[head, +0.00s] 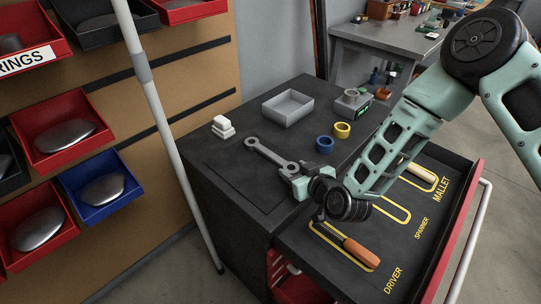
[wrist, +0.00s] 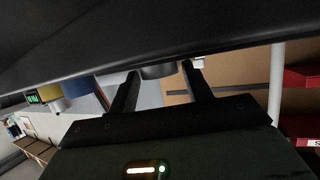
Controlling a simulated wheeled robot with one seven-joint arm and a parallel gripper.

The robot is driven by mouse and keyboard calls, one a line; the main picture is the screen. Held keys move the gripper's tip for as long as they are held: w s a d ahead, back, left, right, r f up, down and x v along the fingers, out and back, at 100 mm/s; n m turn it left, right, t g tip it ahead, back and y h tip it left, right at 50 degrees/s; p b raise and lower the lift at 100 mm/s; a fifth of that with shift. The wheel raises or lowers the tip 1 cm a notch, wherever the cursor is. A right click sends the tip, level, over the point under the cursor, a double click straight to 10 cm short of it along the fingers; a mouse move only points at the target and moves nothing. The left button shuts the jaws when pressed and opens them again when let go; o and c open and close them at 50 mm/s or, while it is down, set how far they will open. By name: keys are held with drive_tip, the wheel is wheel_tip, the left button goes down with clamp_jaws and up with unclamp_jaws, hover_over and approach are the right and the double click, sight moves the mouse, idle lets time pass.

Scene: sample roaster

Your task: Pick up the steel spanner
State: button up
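In the wrist view, the two fingers of my gripper (wrist: 160,82) stand apart. A short grey rounded piece (wrist: 157,71), which looks like the spanner's end, shows between or just beyond the fingertips. I cannot tell whether they touch it. The open drawer (head: 405,255) below has yellow outlines labelled DRIVER, SPANNER and MALLET.
A grey tray (head: 288,107), a scale (head: 352,103), a blue ring (head: 324,144), a yellow ring (head: 342,130) and white blocks (head: 222,127) stand on the cabinet top. An orange-handled driver (head: 361,253) lies in the drawer. A pale pole (head: 165,130) stands left, before wall bins.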

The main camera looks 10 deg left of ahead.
drive_tip(key=c, duration=0.8)
drive_tip(key=shift+o, duration=0.2)
drive_tip(key=shift+r, duration=0.1)
